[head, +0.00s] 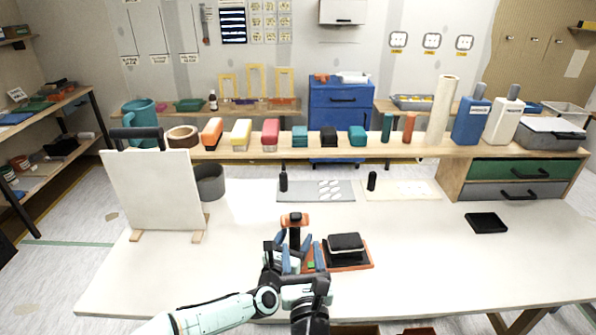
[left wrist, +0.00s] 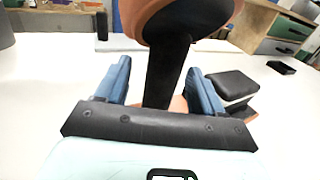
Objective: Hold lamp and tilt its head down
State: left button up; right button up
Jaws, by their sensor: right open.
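The lamp has an orange head (head: 295,219) on a dark upright stem (head: 294,240), near the front middle of the white table. In the left wrist view the orange head (left wrist: 140,14) is cut off by the top edge, and the black stem (left wrist: 167,70) runs down between my fingers. My left gripper (head: 302,258) is open, with one blue finger on each side of the stem. In the left wrist view my left gripper (left wrist: 160,85) shows clear gaps between both fingers and the stem. The lower stem is hidden by my gripper. My right gripper is not in view.
A black block (head: 345,243) sits on an orange tray (head: 362,265) just right of my gripper. A white panel (head: 155,190) stands at the left. A black pad (head: 486,223) lies at the right. A shelf with several items runs along the back. The table's right front is clear.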

pick_arm(q)
jog(key=shift+r, duration=0.15)
jog(key=v, duration=1.2)
jog(key=shift+s, duration=0.1)
pick_arm(e)
jog(key=shift+s, duration=0.1)
